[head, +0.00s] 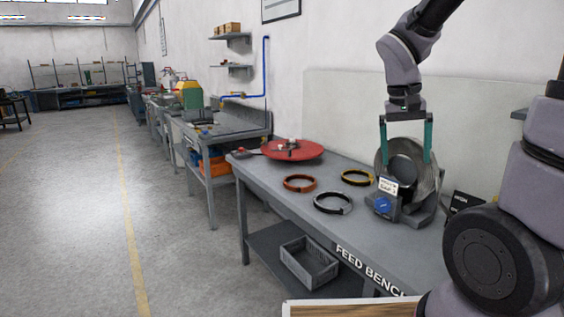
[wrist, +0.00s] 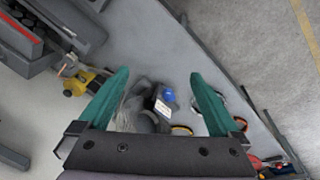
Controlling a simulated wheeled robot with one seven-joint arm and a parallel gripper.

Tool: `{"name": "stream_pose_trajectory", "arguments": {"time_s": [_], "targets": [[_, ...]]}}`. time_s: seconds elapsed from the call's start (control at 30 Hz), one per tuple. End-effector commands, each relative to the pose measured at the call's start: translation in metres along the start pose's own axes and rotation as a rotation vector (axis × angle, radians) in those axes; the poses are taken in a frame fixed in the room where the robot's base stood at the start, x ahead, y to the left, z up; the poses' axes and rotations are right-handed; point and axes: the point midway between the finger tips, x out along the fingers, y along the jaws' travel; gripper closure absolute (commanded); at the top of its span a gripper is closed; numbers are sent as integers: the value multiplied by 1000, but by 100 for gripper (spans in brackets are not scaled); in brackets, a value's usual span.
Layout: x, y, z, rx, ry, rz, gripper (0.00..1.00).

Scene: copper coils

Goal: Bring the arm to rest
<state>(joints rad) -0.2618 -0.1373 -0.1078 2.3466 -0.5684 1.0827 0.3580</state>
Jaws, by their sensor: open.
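My gripper (head: 406,146) hangs from my raised arm, pointing down over the feed bench (head: 268,182). Its two green fingers are wide apart with nothing held between them. In the head view the fingers overlap a grey round reel device (head: 425,172) with a small display and a blue knob (head: 382,204); I cannot tell the exact height above it. In the wrist view the open fingers (wrist: 158,95) frame the device's display and blue knob (wrist: 169,95) below. A copper-coloured coil (head: 299,184), a dark coil (head: 333,203) and a yellow-and-black coil (head: 357,178) lie flat on the bench.
A red disc (head: 293,150) lies at the bench's far end. A grey crate (head: 309,262) sits on the lower shelf. Another workbench (head: 222,128) stands beyond. The wall is close behind the bench; the floor (head: 75,220) at left is clear.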

Motion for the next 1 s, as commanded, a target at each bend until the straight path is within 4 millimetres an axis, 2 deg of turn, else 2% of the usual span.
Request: {"name": "stream_pose_trajectory", "arguments": {"time_s": [0.03,0.2,0.43,0.6,1.0], "targets": [[-16,4,7,21,32,-67,1],[-62,8,31,62,146,-277,1],[-111,11,58,90,323,-473,1],[-126,11,67,95,391,-530,1],[-128,10,68,95,400,-538,1]]}}
